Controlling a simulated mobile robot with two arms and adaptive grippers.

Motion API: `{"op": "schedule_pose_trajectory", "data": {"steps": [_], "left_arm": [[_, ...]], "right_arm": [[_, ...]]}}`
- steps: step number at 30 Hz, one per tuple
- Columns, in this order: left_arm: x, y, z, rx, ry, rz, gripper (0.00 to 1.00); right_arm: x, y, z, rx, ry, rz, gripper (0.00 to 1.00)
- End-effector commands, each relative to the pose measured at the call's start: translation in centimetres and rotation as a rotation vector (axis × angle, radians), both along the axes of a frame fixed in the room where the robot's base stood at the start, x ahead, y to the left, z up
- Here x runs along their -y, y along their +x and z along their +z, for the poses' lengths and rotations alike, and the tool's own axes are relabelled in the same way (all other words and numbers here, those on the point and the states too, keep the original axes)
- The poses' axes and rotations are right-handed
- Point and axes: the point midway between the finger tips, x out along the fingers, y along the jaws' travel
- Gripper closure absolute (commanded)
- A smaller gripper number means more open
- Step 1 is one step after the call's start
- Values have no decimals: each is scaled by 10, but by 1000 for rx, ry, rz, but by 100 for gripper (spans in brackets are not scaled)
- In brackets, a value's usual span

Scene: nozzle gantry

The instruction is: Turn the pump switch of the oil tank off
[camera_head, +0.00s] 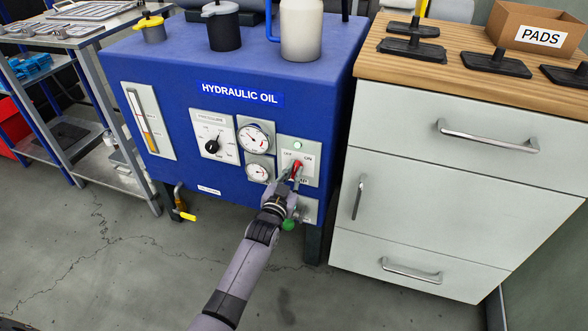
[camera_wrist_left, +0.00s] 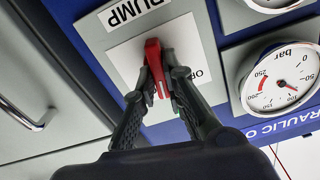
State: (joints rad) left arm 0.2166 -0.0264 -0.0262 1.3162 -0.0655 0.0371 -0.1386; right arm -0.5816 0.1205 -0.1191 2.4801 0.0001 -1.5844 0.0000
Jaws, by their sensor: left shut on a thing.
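The blue oil tank (camera_head: 180,90) has a "HYDRAULIC OIL" label on its front. The pump switch (camera_head: 297,165) is a red lever on a pale plate, with "OFF" at its upper left and "ON" at its upper right. The lever leans slightly toward "ON". A green lamp (camera_head: 297,145) above it looks lit. My left gripper (camera_head: 291,179) is at the switch, its fingers closed on the red lever. In the left wrist view, the red lever (camera_wrist_left: 154,62) sits between the fingertips (camera_wrist_left: 157,88), and the fingers hide part of the plate. My right gripper is not in view.
Two round gauges (camera_head: 254,138), a pressure dial (camera_head: 212,146) and a level tube (camera_head: 146,120) are left of the switch. A green knob (camera_head: 288,225) is below it. A white cabinet (camera_head: 440,190) stands close on the right. The floor in front is clear.

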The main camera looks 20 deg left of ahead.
Motion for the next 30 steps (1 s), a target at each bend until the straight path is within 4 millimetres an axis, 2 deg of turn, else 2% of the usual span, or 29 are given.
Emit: {"op": "schedule_pose_trajectory", "data": {"steps": [1,9,12,18,30], "left_arm": [[0,0,3,-3,-45,-1,100],[-1,0,1,-12,-300,-1,100],[-2,0,1,-14,-389,-1,100],[-3,0,0,-19,-539,-1,100],[-3,0,-1,-24,-703,-1,100]], "right_arm": [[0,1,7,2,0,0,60],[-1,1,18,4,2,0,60],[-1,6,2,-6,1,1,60],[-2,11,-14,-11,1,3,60],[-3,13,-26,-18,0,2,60]]}}
